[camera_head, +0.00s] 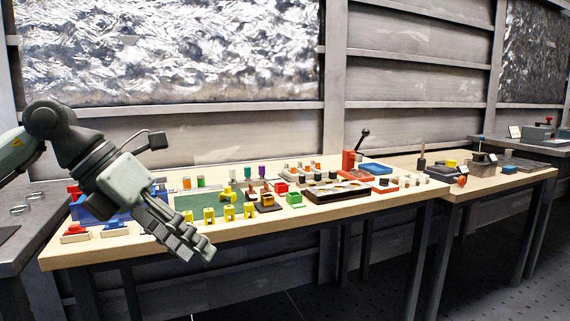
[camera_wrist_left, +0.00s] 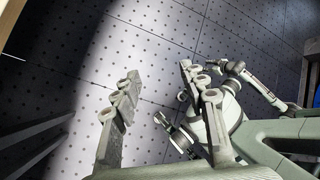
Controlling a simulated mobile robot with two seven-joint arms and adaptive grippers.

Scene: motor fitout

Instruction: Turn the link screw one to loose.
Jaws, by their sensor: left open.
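My left gripper (camera_head: 188,236) hangs in front of the near edge of the left wooden table, at about tabletop height. It is open and empty. Yellow clamp-like pieces (camera_head: 229,214) stand on a green board (camera_head: 196,203) just right of my gripper. My right gripper is not recognisable in either view.
The wooden table (camera_head: 330,212) holds many small parts. A dark tray (camera_head: 338,191), a red block with a black lever (camera_head: 349,160) and a blue tray (camera_head: 376,168) stand toward its right. Red and blue pieces lie left of my gripper. A second table (camera_head: 530,171) adjoins at right.

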